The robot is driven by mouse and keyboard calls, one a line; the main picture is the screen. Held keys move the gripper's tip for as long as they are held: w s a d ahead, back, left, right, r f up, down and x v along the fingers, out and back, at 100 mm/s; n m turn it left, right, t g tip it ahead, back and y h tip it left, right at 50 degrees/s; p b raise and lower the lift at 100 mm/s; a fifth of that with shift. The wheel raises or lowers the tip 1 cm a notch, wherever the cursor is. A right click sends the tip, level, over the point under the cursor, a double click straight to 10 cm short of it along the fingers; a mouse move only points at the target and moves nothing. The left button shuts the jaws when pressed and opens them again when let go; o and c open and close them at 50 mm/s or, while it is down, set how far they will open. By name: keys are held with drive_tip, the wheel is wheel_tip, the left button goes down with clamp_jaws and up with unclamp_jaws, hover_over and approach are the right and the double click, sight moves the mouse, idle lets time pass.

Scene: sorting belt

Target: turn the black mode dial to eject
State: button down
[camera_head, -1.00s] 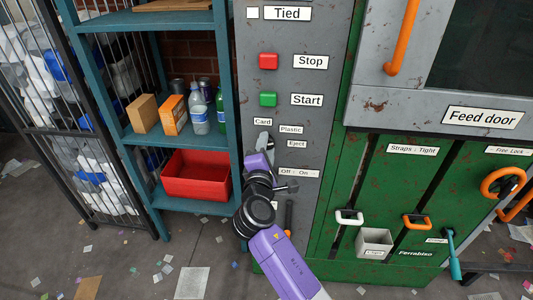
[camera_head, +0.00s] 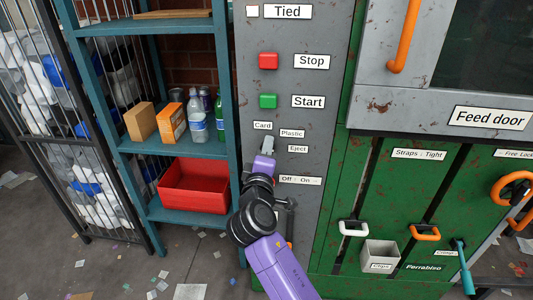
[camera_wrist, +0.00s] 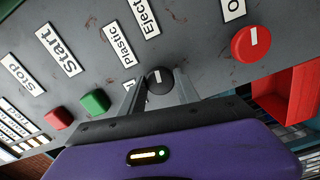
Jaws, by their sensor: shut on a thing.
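The black mode dial (camera_wrist: 160,81) is a small round knob with a white mark on the grey panel. In the wrist view my gripper (camera_wrist: 159,90) has one finger on each side of it and is shut on it. The white mark points up in that picture, roughly toward the Eject label (camera_wrist: 147,18) rather than the Plastic label (camera_wrist: 118,44). The Card label (camera_wrist: 128,87) is partly hidden by a finger. In the head view my gripper (camera_head: 267,146) covers the dial, left of the Eject label (camera_head: 298,149).
A red Off/On knob (camera_wrist: 251,45) sits close beside the dial. Green Start (camera_head: 268,101) and red Stop (camera_head: 268,61) buttons are above. A teal shelf (camera_head: 180,147) with a red bin (camera_head: 193,190) stands left. The green machine front with orange handles is right.

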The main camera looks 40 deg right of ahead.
drive_tip(key=shift+f, duration=0.1)
drive_tip(key=c, duration=0.9)
unclamp_jaws()
drive_tip(key=v, duration=0.7)
drive_tip(key=shift+s+a, duration=0.25)
drive_tip(key=shift+a, duration=0.1)
